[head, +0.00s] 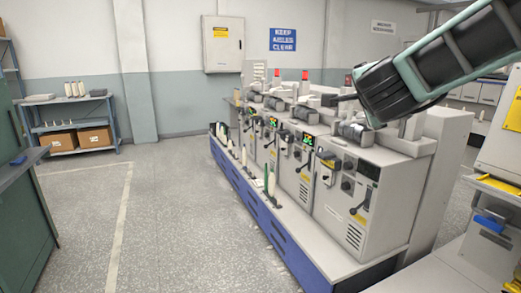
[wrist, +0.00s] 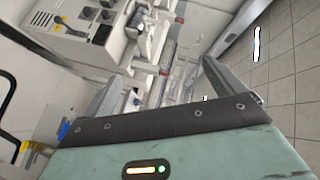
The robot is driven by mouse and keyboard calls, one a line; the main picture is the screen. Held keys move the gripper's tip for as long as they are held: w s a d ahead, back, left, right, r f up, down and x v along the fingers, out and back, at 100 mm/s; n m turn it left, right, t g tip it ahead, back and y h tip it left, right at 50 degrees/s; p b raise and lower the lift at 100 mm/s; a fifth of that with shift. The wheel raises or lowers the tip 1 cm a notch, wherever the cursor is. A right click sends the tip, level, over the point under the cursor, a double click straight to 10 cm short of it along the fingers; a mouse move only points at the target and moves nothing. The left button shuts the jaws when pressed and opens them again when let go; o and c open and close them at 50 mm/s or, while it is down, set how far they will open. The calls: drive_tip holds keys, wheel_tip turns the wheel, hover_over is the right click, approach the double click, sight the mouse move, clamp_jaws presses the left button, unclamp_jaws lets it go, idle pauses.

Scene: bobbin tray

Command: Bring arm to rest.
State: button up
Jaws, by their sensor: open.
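My gripper (wrist: 163,70) shows in the wrist view with its two grey fingers spread wide apart. Nothing is held between them. Behind the fingers, the wrist view shows parts of a pale machine, tilted in the picture. In the head view my arm reaches in from the upper right, its dark wrist end raised above the row of machines (head: 345,205). The fingers cannot be made out clearly there.
The machines stand on a long base with a blue side panel (head: 262,233); green and cream bobbins stand along its ledge. A shelf (head: 85,143) with boxes and cones is at the back left. A green cabinet (head: 22,215) stands at left. The aisle floor (head: 180,225) is clear.

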drive_tip(key=s+a+f+n+g+y, duration=0.3)
drive_tip(key=s+a+f+n+y, duration=0.25)
drive_tip(key=s+a+n, duration=0.2)
drive_tip(key=s+a+f+n+g+y, duration=0.35)
drive_tip(key=s+a+f+n, duration=0.3)
drive_tip(key=a, duration=0.25)
drive_tip(key=s+d+f+n+g+h, duration=0.2)
drive_tip(key=s+d+f+n+g, duration=0.1)
drive_tip(key=s, duration=0.8)
drive_tip(key=s+d+f+n+g+h, duration=0.2)
drive_tip(key=s+d+f+n+g, duration=0.1)
drive_tip(key=s+f+n+g, duration=0.2)
drive_tip(key=s+f+n, duration=0.2)
drive_tip(key=s+f, duration=0.2)
drive_tip(key=s, duration=0.2)
drive_tip(key=shift+d+f, duration=0.15)
drive_tip(key=shift+g, duration=0.25)
